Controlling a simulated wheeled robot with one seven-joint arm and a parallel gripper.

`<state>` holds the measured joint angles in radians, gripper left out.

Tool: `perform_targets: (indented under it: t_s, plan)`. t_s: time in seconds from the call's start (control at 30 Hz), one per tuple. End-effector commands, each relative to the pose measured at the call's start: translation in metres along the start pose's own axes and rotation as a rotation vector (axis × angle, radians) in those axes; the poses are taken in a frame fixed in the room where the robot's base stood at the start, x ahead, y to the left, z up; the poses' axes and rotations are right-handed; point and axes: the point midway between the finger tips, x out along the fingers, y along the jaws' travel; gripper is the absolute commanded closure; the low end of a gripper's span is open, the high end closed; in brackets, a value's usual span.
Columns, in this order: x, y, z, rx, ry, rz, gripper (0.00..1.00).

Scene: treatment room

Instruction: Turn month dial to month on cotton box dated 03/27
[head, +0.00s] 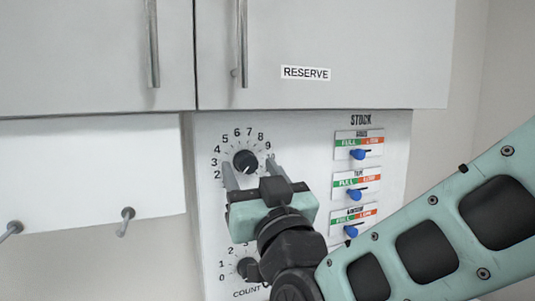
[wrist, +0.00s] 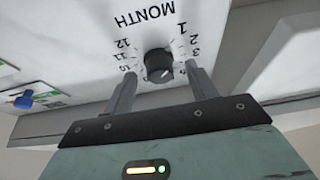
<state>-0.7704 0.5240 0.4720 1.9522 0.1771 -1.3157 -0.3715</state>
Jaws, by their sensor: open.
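The month dial (head: 246,162) is a round black knob on the white panel, with numbers around it. In the wrist view the dial (wrist: 158,65) appears upside down, with the word MONTH above it. A pale mark on its face points to the lower right there; I cannot tell the exact number. My gripper (head: 252,166) is open in front of the dial. In the wrist view its fingers (wrist: 163,75) stand on either side of the knob, with a gap at each side. No cotton box is in view.
A COUNT dial (head: 247,268) sits below, partly hidden by my gripper. A STOCK column of blue sliders (head: 358,154) is at right on the panel. A cabinet labelled RESERVE (head: 305,73) overhangs the panel. Hooks (head: 125,221) stick out at left.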

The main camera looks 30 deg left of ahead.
Motion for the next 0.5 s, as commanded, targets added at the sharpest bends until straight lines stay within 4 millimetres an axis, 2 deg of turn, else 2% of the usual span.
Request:
perform_targets:
  t_s: [0.13, 0.43, 0.5]
  plan:
    - [0.0101, 0.0, -0.0005, 0.0, -0.001, 0.0, 0.43]
    - [0.0113, 0.0001, 0.0006, -0.001, 0.0, 0.0, 0.43]
    - [0.0113, 0.0001, 0.0006, -0.001, 0.0, 0.0, 0.63]
